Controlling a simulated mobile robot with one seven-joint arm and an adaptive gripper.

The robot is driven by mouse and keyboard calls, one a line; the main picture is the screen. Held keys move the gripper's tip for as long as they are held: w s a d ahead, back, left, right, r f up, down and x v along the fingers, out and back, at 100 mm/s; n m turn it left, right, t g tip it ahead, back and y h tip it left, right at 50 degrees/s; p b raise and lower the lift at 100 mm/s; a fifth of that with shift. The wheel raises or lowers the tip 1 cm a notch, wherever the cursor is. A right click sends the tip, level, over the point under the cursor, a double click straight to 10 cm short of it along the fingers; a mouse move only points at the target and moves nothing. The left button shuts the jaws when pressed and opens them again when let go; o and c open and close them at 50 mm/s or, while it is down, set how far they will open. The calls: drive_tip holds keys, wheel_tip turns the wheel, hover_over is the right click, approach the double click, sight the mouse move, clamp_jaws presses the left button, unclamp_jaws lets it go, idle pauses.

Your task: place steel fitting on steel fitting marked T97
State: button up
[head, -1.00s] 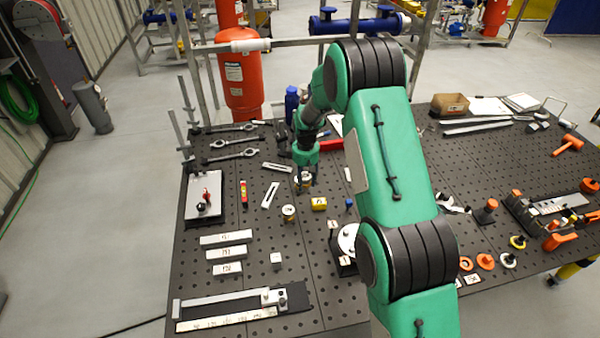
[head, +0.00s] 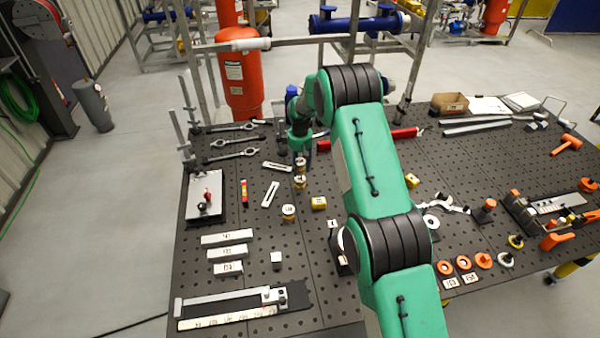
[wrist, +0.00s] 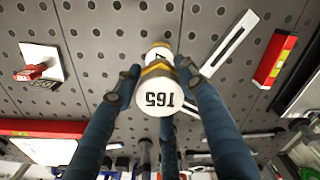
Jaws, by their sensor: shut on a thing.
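My gripper (head: 300,155) is shut on a steel fitting with a white top marked T65 and a yellow-brown band; it shows in the wrist view (wrist: 160,98) between my blue fingers. In the head view the held fitting (head: 300,167) is small, just under the gripper. A second banded fitting (head: 300,182) stands right below it on the bench; in the wrist view it (wrist: 159,50) is partly hidden behind the held one. I cannot tell whether the two touch. Another similar fitting (head: 289,212) stands nearer. I cannot read T97 on any of them.
The perforated dark bench (head: 240,265) has slotted light bars (head: 271,194), a yellow block (head: 319,203), and a red level-like tool (head: 243,193) close by. Wrenches (head: 232,155) lie behind left.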

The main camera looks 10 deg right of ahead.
sight(300, 172)
drive_tip(key=shift+f, duration=0.15)
drive_tip(key=shift+f+p, duration=0.45)
drive_tip(key=shift+f, duration=1.15)
drive_tip(key=shift+f, duration=0.1)
drive_tip(key=o, duration=1.3)
wheel_tip(300, 172, up, 12)
drive_tip(key=shift+r+b, duration=0.1)
drive_tip(key=shift+b, duration=0.85)
